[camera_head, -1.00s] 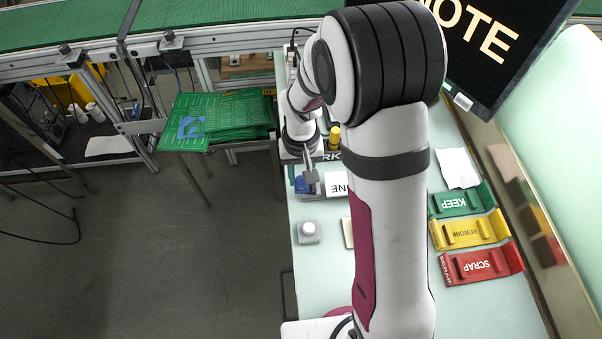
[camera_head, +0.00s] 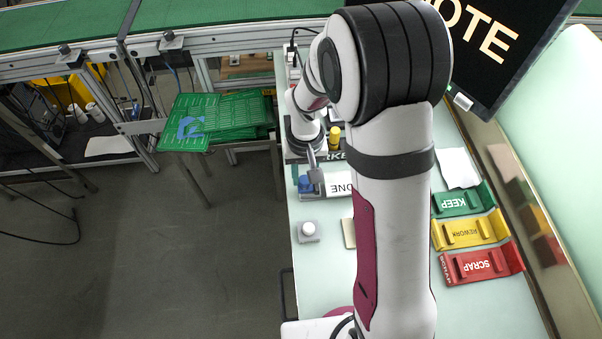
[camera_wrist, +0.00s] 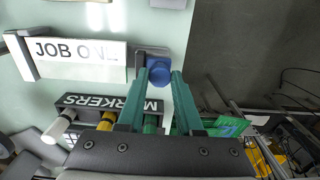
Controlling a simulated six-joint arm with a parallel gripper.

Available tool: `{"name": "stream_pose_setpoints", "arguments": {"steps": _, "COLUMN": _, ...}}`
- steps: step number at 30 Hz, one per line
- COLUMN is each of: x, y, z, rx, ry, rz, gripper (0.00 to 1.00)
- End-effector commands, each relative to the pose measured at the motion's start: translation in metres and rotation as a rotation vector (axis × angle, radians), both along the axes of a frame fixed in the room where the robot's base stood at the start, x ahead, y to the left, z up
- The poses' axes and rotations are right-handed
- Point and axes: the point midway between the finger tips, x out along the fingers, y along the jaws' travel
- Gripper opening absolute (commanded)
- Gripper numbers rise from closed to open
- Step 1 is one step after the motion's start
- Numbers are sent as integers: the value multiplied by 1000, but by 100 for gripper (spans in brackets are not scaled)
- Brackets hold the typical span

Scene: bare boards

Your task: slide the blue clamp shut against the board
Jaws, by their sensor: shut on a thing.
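The blue clamp (camera_wrist: 159,72) sits on a grey block at the right end of the white board (camera_wrist: 48,67) lettered JOB ONE in the wrist view. My gripper (camera_wrist: 159,76) has its green fingers on either side of the clamp's blue knob and is shut on it. In the head view the blue clamp (camera_head: 304,184) shows at the left end of the board (camera_head: 347,184), with my gripper (camera_head: 315,178) over it. My arm hides part of the board there. I cannot tell whether the clamp touches the board.
A marker holder (camera_wrist: 108,103) with white, yellow and green markers stands close beside my fingers. A grey block with a white button (camera_head: 308,230) is nearby. KEEP (camera_head: 459,201), REWORK (camera_head: 470,232) and SCRAP (camera_head: 482,264) trays lie right. The bench's left edge is close.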

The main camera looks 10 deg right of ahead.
Motion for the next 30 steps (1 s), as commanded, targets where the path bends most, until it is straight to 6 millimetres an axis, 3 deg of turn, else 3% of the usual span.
{"name": "stream_pose_setpoints", "arguments": {"steps": 5, "x": 0, "y": -25, "z": 0, "rx": 1, "ry": -1, "rz": -4, "gripper": 0}}
{"name": "stream_pose_setpoints", "arguments": {"steps": 12, "x": 0, "y": -28, "z": 0, "rx": -3, "ry": -1, "rz": -1, "gripper": 0}}
{"name": "stream_pose_setpoints", "arguments": {"steps": 13, "x": 0, "y": -29, "z": 0, "rx": -2, "ry": -1, "rz": -2, "gripper": 44}}
{"name": "stream_pose_setpoints", "arguments": {"steps": 17, "x": 0, "y": -28, "z": 0, "rx": -2, "ry": -1, "rz": -2, "gripper": 65}}
{"name": "stream_pose_setpoints", "arguments": {"steps": 25, "x": 1, "y": -26, "z": 2, "rx": 0, "ry": -2, "rz": -1, "gripper": 65}}
{"name": "stream_pose_setpoints", "arguments": {"steps": 30, "x": 1, "y": -26, "z": 30, "rx": 0, "ry": -7, "rz": -1, "gripper": 65}}
